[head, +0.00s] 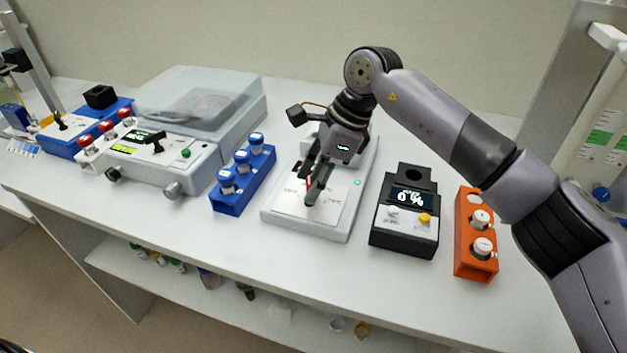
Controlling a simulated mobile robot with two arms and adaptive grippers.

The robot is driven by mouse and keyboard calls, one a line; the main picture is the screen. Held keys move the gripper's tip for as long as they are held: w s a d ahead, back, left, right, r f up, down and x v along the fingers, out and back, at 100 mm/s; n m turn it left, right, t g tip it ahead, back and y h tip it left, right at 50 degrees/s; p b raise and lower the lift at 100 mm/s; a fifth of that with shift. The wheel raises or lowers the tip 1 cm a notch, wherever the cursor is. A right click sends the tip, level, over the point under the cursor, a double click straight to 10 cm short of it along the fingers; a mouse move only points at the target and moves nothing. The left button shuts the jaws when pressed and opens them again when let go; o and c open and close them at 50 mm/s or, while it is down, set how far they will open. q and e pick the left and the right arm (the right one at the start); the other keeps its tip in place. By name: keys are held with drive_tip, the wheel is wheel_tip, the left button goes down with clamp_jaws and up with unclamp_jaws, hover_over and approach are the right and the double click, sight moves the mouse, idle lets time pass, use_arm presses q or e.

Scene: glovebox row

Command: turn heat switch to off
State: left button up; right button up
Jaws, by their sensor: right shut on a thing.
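A white heater device (290,222) stands in the middle of the bench, with a printed front panel and a small green light at its right side. My right gripper (315,192) reaches down over this panel from behind. Its dark fingers are shut on the heat switch, which they mostly hide. A bit of red shows beside the fingers. I cannot read the switch's position, and the panel labels are too small to read clearly. My left gripper is not in view.
A blue rack (232,205) with blue-capped vials stands left of the heater. A black device (403,240) reading 0 % and an orange rack (476,262) with white-capped vials stand right. A clear-lidded machine (196,103) is at the left. The bench's front strip is clear.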

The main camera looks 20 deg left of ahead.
idle(0.5)
drive_tip(key=o, duration=1.2)
drive_tip(key=shift+c, duration=0.2)
drive_tip(key=v, duration=1.2)
drive_tip(key=shift+a+r, duration=0.1)
